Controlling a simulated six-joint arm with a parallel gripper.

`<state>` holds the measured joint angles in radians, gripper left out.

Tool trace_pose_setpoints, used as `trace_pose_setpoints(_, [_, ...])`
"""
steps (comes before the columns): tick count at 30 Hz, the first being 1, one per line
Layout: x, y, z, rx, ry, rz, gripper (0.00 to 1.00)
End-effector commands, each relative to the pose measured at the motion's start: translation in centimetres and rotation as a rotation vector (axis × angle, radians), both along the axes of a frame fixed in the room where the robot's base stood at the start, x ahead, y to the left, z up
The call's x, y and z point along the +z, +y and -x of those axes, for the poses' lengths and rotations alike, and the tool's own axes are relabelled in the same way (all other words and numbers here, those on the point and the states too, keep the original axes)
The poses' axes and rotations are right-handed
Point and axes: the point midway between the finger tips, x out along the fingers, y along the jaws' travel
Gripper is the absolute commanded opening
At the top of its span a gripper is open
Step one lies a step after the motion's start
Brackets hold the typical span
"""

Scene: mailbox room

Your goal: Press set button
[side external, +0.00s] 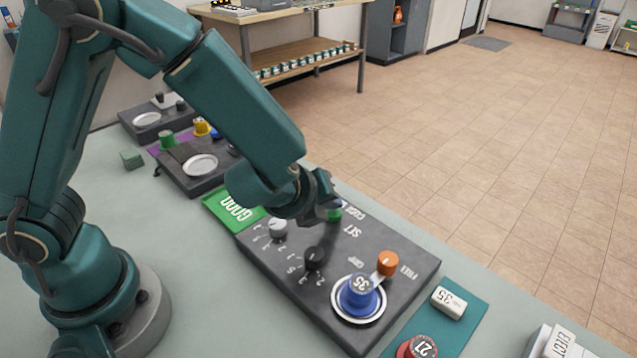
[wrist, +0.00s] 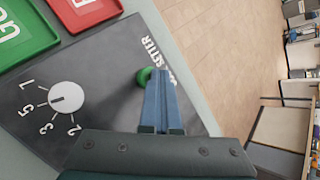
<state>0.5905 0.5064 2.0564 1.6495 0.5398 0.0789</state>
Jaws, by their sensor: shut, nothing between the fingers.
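The green button (side external: 334,214) is at the panel's far end, beside that label. My gripper (side external: 333,204) is shut and empty, pointing down right at the button, which it partly covers. In the wrist view the gripper (wrist: 163,76) has its fingers together, overlapping the right side of the green button (wrist: 144,75). I cannot tell whether the fingertips touch it or whether it is pressed in.
The panel also carries a white dial (side external: 278,228), a black dial (side external: 314,257), an orange knob (side external: 388,262) and a blue knob marked 35 (side external: 361,295). A green "GOOD" tray (side external: 219,207) lies beside it. A second panel (side external: 190,181) stands behind.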

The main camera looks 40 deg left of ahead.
Motion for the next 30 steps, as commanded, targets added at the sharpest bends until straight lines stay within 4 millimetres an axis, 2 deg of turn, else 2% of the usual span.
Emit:
trace_pose_setpoints(5, [0.1, 0.0, 0.0, 0.001, 0.002, 0.002, 0.0])
trace_pose_setpoints(15, [1.7, -0.1, 0.0, 0.0, 0.0, 0.002, 0.0])
trace_pose_setpoints(26, [1.9, 0.0, 0.0, 0.0, 0.0, 0.001, 0.0])
trace_pose_setpoints(30, [2.6, 0.0, 0.0, 0.005, -0.003, 0.003, 0.0])
